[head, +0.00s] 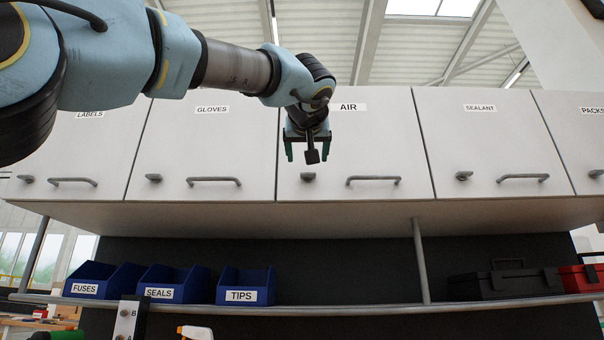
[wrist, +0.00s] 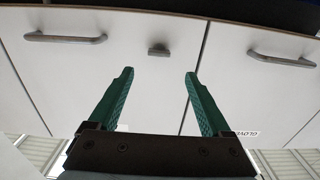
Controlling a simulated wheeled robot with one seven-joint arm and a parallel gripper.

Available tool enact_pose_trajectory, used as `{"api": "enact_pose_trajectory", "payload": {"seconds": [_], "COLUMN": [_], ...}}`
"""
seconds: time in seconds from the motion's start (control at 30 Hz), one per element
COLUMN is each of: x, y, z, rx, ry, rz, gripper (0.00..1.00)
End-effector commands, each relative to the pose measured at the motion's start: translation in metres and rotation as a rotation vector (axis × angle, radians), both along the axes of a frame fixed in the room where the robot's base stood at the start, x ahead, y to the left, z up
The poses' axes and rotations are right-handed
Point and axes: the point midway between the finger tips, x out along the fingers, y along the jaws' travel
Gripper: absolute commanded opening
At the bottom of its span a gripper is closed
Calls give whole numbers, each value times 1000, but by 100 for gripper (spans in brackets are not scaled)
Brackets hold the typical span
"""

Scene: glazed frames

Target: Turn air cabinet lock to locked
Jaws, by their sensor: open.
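The AIR cabinet door (head: 345,150) is a closed light panel in the upper row, with its label near the top. Its lock (head: 308,177) is a small grey knob at the lower left of the door. The lock also shows in the wrist view (wrist: 158,51), where the scene is upside down, as a short bar lying roughly level. My gripper (head: 307,157) is open and empty in front of the AIR door, above the lock in the head view. In the wrist view its green fingers (wrist: 159,73) stand either side of the lock's line, apart from it.
The AIR bar handle (head: 373,180) is right of the lock. The GLOVES door (head: 205,145) with its own lock (head: 153,178) adjoins on the left, the SEALANT door (head: 490,140) on the right. Blue bins (head: 245,285) and a dark toolbox (head: 505,282) stand on the shelf below.

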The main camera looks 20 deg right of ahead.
Motion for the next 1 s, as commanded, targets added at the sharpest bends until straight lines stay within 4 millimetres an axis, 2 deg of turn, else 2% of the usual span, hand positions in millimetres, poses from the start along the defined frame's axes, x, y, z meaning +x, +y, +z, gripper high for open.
{"api": "enact_pose_trajectory", "payload": {"seconds": [0.3, 0.5, 0.87, 1.0], "x": [54, 74, 79, 79], "y": [-26, -35, -37, -37], "z": [2, 1, -1, -1], "rx": [4, 4, 3, 3], "ry": [1, 1, 1, 1], "rz": [1, 1, -1, -1], "gripper": [82, 82, 82, 69]}}
